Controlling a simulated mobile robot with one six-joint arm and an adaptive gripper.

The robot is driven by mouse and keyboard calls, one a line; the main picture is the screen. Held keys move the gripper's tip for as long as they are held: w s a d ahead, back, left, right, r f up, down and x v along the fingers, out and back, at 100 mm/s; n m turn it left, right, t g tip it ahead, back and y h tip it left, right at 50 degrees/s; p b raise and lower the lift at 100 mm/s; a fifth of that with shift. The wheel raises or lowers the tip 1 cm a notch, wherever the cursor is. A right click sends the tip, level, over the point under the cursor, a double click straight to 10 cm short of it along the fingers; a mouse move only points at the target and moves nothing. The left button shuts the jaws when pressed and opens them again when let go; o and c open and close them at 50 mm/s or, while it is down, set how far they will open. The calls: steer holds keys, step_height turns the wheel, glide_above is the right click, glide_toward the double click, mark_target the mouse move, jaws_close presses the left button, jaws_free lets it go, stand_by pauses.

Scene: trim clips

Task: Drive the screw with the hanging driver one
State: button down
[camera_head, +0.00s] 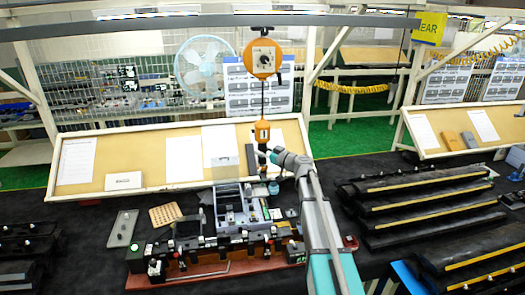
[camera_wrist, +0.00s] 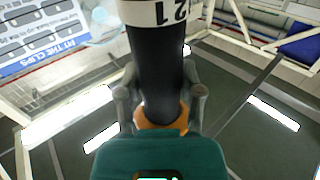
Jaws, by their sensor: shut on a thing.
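The hanging driver (camera_head: 262,131) shows its orange top below an orange balancer (camera_head: 263,58) on a dark line. In the wrist view, the driver's black body (camera_wrist: 155,65) carries a white label reading "21" and an orange part. My gripper (camera_head: 268,157) is at the driver below its orange top. In the wrist view, my gripper (camera_wrist: 160,88) has a finger on each side of the black body and is shut on it. A grey fixture (camera_head: 228,208) stands below, behind a dark trim part on a red-brown base (camera_head: 225,267). I cannot make out the screw or the driver's tip.
A tilted tan board (camera_head: 130,165) with papers stands behind the fixture. A grey tray (camera_head: 122,229) and a perforated tan block (camera_head: 165,215) lie left. Long dark trim parts (camera_head: 425,205) are stacked at right.

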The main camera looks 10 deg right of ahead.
steer(key=w+a, duration=0.3)
steer(key=a, duration=0.4)
steer(key=w+a, duration=0.3)
steer(key=a, duration=0.4)
step_height(320, 180, down, 22)
steer(key=b, duration=2.1)
steer(key=shift+a+r, duration=0.15)
steer(key=shift+r, duration=0.05)
steer(key=shift+w+f+b, duration=0.1)
steer(key=shift+f+b, duration=0.1)
steer(key=shift+b, duration=0.3)
stand_by(0.4)
steer(key=shift+r, duration=0.1)
steer(key=shift+r+p, duration=2.95)
steer(key=shift+p, duration=0.15)
